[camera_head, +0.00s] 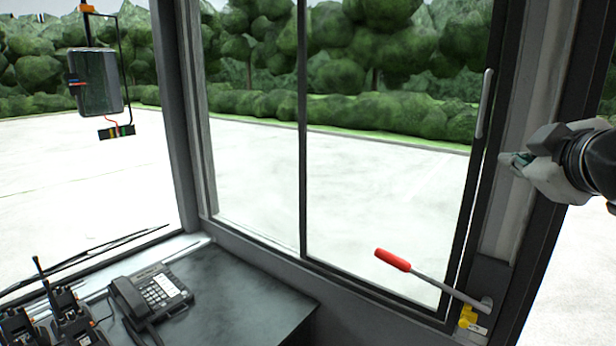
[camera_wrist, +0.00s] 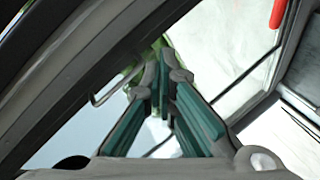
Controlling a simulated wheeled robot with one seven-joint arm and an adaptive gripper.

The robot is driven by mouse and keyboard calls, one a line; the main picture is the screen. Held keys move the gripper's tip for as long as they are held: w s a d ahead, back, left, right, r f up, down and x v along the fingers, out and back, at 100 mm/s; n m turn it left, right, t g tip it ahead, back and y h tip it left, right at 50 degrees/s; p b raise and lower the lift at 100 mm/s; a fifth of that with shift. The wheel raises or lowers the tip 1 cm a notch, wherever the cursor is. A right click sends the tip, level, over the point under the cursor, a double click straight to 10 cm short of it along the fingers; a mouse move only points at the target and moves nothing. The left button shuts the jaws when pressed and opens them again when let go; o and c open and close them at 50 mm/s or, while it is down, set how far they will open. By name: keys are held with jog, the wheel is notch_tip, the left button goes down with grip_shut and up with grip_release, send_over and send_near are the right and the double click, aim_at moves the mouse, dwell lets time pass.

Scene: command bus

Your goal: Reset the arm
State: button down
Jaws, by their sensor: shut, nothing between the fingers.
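My gripper (camera_head: 512,159) is at the right of the head view, in front of the dark door pillar, with the end of my arm entering from the right edge. In the wrist view its two fingers with green pads (camera_wrist: 165,75) come together toward the tips. It is shut and holds nothing. A lever with a red handle (camera_head: 393,260) sticks out to the left from a grey mount at the lower right. My gripper is well above the lever and apart from it. Part of the red handle (camera_wrist: 278,12) shows at the top right of the wrist view.
A window frame (camera_head: 303,130) and a vertical grab handle (camera_head: 485,103) are left of my gripper. A dark desk (camera_head: 240,295) holds a telephone (camera_head: 158,290) and several radios (camera_head: 65,310). A dark box-shaped device (camera_head: 96,82) hangs at the upper left.

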jog(key=s+a+f+m+g+y, duration=0.3)
jog(key=s+a+f+m+g, duration=0.5)
jog(key=s+a+f, duration=0.4)
jog(key=s+f, duration=0.2)
jog(key=s, duration=0.2)
jog(key=shift+s+a+g, duration=0.3)
jog(key=shift+s+a, duration=0.05)
jog(key=shift+a, duration=0.05)
